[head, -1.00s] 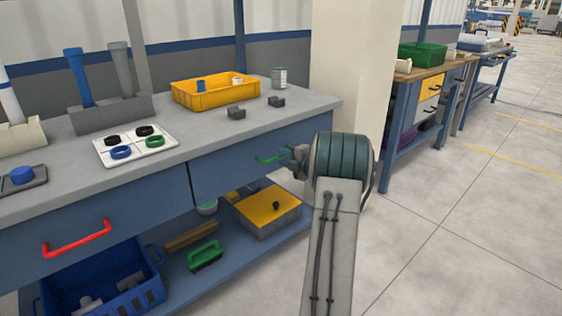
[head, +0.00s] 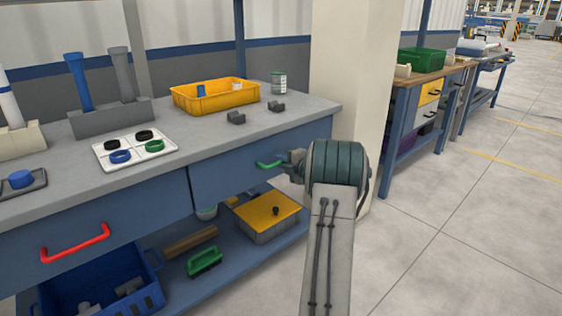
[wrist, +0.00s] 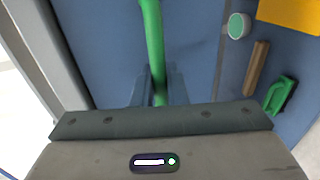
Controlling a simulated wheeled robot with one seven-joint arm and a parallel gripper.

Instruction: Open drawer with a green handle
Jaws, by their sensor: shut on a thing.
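The green handle (head: 268,164) is on the front of the right blue drawer (head: 225,178) under the grey worktop. The drawer front looks about flush with the bench. My gripper (wrist: 159,86) is shut on the green handle; in the wrist view the handle (wrist: 153,35) runs between the two fingers, against the blue drawer front (wrist: 100,50). In the head view my wrist hides the fingers and the handle's right end.
A left drawer has a red handle (head: 75,243). The lower shelf holds a blue crate (head: 145,292), a green brush (head: 205,260) and a yellow-lidded box (head: 266,216). The worktop holds a yellow tray (head: 215,97) and a white ring board (head: 134,148). Open floor lies right.

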